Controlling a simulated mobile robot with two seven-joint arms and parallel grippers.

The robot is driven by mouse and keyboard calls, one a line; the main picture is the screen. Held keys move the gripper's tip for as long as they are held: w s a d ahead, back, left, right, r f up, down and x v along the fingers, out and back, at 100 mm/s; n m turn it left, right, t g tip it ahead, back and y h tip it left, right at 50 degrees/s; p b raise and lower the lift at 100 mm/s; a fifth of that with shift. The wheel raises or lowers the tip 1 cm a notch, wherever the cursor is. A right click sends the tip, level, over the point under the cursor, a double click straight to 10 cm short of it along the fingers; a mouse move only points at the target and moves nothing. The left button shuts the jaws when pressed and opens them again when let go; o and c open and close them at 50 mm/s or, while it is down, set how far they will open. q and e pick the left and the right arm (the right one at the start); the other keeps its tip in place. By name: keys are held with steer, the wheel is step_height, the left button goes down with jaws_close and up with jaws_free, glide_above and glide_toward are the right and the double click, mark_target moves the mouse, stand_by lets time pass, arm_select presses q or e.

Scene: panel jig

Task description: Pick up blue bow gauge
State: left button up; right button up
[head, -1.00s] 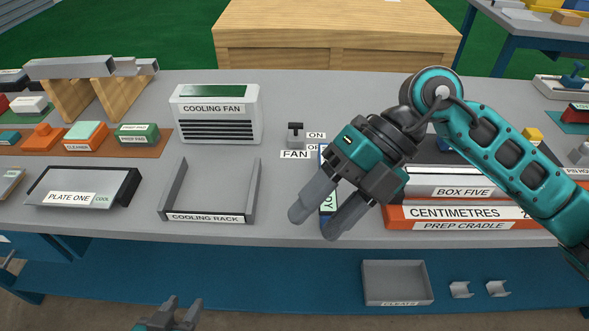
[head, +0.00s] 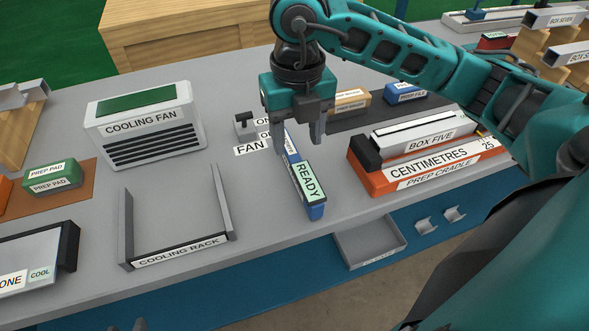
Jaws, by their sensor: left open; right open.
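A long blue bar with a green READY label (head: 306,186) lies on the bench between the cooling rack and the orange prep cradle. It looks like the blue bow gauge, but its other label is partly hidden by my gripper. My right gripper (head: 299,146) points down with its fingers apart over the far part of the bar. The fingers appear on either side of it; I cannot tell whether they touch it. My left gripper (head: 127,326) shows only its grey fingertips at the bottom left edge, away from the bar.
The cooling rack (head: 178,251) and cooling fan (head: 146,130) stand to the left. A fan switch (head: 243,123) is close to my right gripper. The prep cradle (head: 380,184) with box five (head: 425,139) sits to the right. A grey tray (head: 370,244) is below the bench's front edge.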

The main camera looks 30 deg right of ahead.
mark_target(298, 165)
steer(key=f, duration=0.4)
steer(key=f+b, duration=0.1)
steer(key=f, duration=0.3)
steer(key=shift+w+d+f, duration=0.1)
steer(key=shift+d+f, duration=0.1)
steer(key=shift+f, duration=0.15)
steer(key=shift+c, duration=0.4)
steer(key=c, duration=0.9)
steer(key=shift+r, duration=0.1)
jaws_close()
steer(key=shift+r, duration=0.1)
